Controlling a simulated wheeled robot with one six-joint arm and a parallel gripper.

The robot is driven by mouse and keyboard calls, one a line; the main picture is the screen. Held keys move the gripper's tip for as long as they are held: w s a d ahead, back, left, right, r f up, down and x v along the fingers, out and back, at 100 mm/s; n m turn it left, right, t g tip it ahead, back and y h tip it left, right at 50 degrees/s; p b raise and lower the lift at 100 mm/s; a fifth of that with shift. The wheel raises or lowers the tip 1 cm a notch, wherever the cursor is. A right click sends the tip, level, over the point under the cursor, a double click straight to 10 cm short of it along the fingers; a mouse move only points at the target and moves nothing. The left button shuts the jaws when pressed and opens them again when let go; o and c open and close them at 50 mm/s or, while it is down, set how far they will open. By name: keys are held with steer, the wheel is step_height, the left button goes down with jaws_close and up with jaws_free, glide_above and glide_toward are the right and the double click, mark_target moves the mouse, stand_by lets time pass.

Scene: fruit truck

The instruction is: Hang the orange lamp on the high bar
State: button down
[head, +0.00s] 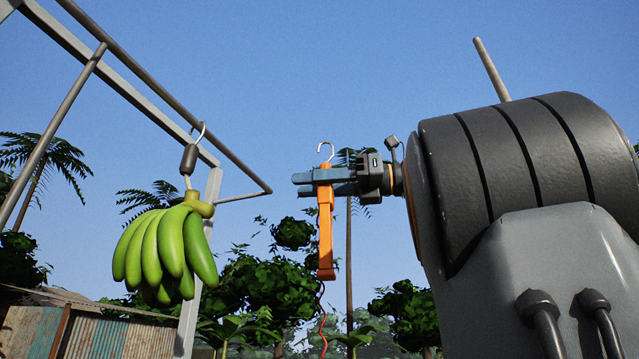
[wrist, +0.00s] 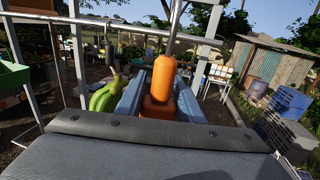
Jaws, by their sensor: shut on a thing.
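The orange lamp (head: 326,235) hangs upright in my gripper (head: 318,182), with a metal hook on top and a red cord below. The gripper's blue fingers are shut on its upper part. In the wrist view the lamp (wrist: 161,85) stands between the blue fingers (wrist: 158,98). The high bar (head: 165,90) runs from the upper left down to a bent end to the left of the gripper. In the head view the lamp's hook appears apart from the bar, to the right of its end. How far apart they are in depth I cannot tell.
A bunch of green bananas (head: 165,245) hangs by a hook from the bar, left of the lamp; it also shows in the wrist view (wrist: 104,97). A grey frame post (head: 200,270) stands behind it. Blue crates (wrist: 285,125) are at the right of the wrist view.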

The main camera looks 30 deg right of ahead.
steer(key=w+a+f+b, duration=0.1)
steer(key=w+a, duration=0.4)
steer(key=w, duration=0.2)
steer(key=w+a+f, duration=0.1)
steer(key=w+a, duration=0.5)
steer(key=w, duration=0.2)
steer(key=shift+w+a+f+b, duration=0.15)
steer(key=shift+w+f+b, duration=0.15)
steer(key=shift+b, duration=0.1)
stand_by(1.6)
stand_by(0.3)
